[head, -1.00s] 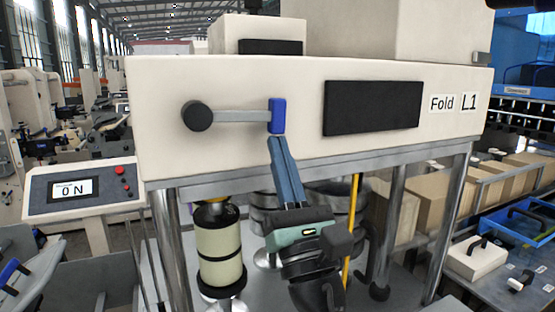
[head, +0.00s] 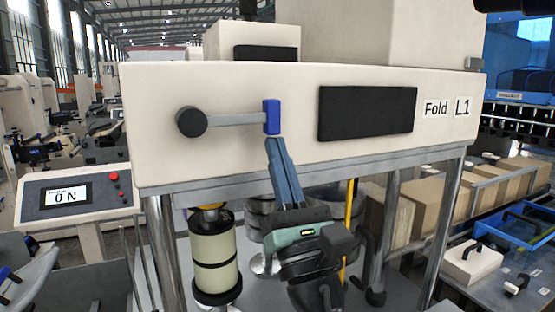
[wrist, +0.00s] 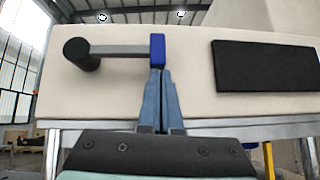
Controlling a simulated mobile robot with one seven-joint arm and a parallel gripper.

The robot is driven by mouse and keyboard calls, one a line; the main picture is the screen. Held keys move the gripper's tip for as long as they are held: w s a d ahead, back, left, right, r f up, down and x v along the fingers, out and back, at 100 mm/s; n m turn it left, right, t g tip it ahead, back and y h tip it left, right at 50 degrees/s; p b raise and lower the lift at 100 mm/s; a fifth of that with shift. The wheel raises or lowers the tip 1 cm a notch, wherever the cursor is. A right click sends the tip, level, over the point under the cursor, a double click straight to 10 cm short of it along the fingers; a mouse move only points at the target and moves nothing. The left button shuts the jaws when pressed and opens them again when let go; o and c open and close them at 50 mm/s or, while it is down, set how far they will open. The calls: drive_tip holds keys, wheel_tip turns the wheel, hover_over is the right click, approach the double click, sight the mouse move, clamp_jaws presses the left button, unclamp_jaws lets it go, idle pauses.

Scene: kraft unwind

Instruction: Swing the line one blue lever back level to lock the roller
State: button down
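The lever on the cream housing of line L1 has a black round hub (head: 191,121), a grey bar (head: 235,119) and a blue grip (head: 272,117) at its right end. The bar looks about level. The lever also shows in the wrist view, with its blue grip (wrist: 157,51) at upper middle. My gripper (head: 274,141) points up from below, its blue-grey fingers together with nothing between them. In the wrist view the fingertips (wrist: 159,71) are right under the grip's lower end; I cannot tell whether they touch it. The roller (head: 213,250) with cream bands stands below the housing.
A display reading 0 N (head: 68,195) stands at left. Metal legs (head: 165,250) and a yellow post (head: 349,225) stand below the housing. Boxes (head: 420,205) line the right.

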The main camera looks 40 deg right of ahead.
drive_tip(key=w+d+f+b+v, duration=0.1)
drive_tip(key=f+b+v, duration=0.1)
drive_tip(key=b+v, duration=0.5)
drive_tip(key=v, duration=0.5)
drive_tip(key=shift+f+b, duration=0.25)
drive_tip(key=shift+b, duration=0.05)
drive_tip(key=shift+w, duration=0.15)
